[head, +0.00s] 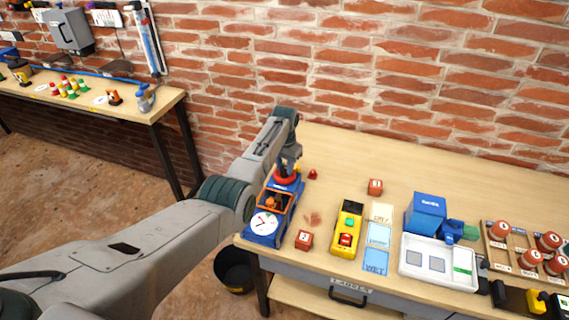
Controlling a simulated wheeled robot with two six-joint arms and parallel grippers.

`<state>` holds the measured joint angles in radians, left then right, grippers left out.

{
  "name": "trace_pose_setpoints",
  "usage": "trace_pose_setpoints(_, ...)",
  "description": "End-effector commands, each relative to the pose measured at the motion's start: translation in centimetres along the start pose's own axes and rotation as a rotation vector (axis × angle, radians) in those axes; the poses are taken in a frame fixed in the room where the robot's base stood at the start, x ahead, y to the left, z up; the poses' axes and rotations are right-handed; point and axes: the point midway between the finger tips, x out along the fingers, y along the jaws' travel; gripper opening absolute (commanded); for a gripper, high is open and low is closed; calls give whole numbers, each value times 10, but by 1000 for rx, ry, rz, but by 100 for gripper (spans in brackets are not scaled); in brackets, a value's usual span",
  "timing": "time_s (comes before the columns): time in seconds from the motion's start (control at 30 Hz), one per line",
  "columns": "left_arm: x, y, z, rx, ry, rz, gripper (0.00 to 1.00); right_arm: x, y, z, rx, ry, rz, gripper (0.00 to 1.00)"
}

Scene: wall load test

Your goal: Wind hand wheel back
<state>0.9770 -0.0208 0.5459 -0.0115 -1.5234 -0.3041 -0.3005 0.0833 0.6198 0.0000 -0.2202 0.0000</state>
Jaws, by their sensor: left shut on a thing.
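A blue test stand (262,240) with a white round dial (265,223) and an orange frame (281,198) stands at the left end of the workbench. A red hand wheel (286,181) sits at its far end. My left arm comes in from the left and bends down over the stand. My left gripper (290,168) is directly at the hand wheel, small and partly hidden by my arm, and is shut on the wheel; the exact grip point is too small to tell. My right gripper is not in view.
A yellow control box (347,229), label cards (376,236), a white tray (408,275), a blue box (426,212) and a rack of red weights (527,243) fill the right. The bench's back middle is clear. A black bin (233,268) stands below.

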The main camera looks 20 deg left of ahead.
Motion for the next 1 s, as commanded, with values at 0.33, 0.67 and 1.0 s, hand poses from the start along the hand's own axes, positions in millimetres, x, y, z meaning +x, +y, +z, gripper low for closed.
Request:
trace_pose_setpoints(0.33, -2, 0, 0, -330, 1, -1, 7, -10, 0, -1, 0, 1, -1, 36)
trace_pose_setpoints(0.67, -1, 0, 0, -641, 1, -1, 7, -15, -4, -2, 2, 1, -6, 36)
trace_pose_setpoints(1.0, -1, -1, 0, -904, 2, 0, 7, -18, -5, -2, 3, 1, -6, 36)
